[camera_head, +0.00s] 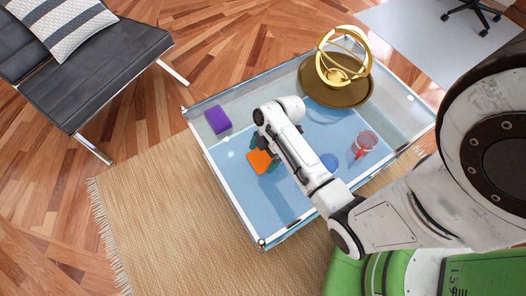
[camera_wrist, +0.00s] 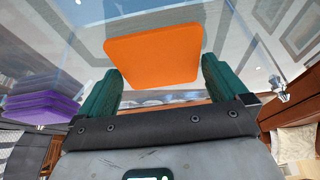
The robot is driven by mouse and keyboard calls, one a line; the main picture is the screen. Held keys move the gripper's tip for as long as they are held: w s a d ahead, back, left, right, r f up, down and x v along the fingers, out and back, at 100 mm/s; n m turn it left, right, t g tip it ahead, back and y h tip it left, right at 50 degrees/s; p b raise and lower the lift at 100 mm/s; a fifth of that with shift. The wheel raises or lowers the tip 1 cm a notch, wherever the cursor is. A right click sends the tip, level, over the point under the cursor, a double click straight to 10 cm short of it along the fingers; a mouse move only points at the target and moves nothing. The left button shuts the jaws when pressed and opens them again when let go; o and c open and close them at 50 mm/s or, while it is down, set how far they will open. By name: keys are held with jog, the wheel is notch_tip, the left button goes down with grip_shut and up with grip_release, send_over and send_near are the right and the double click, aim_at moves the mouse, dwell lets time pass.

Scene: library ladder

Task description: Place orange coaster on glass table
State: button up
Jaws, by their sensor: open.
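The orange coaster (camera_head: 259,161) is a flat, rounded square at the glass table (camera_head: 286,206), left of the table's middle. In the wrist view the coaster (camera_wrist: 153,50) fills the space between and just beyond the green fingertips. My gripper (camera_wrist: 158,68) is open, with a finger near each lower side of the coaster. In the head view my gripper (camera_head: 264,150) is over the table and partly covers the coaster. The coaster appears to lie on the glass, but its underside is hidden.
A brown tray with a gold ring ornament (camera_head: 338,67) stands at the back. The front-left glass is clear.

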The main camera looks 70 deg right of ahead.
jog(key=p+v, duration=0.3)
jog(key=v, duration=0.9)
jog(key=s+a+r+m+h, duration=0.2)
jog(key=a+m, duration=0.3)
jog(key=a, duration=0.1)
jog(key=s+a+r+m+g+h, duration=0.1)
jog(key=s+a+m, duration=0.2)
jog(key=a+m, duration=0.3)
jog(key=shift+a+r+m+h, duration=0.3)
jog(key=shift+a+r+h, duration=0.1)
jog(key=shift+a, duration=0.25)
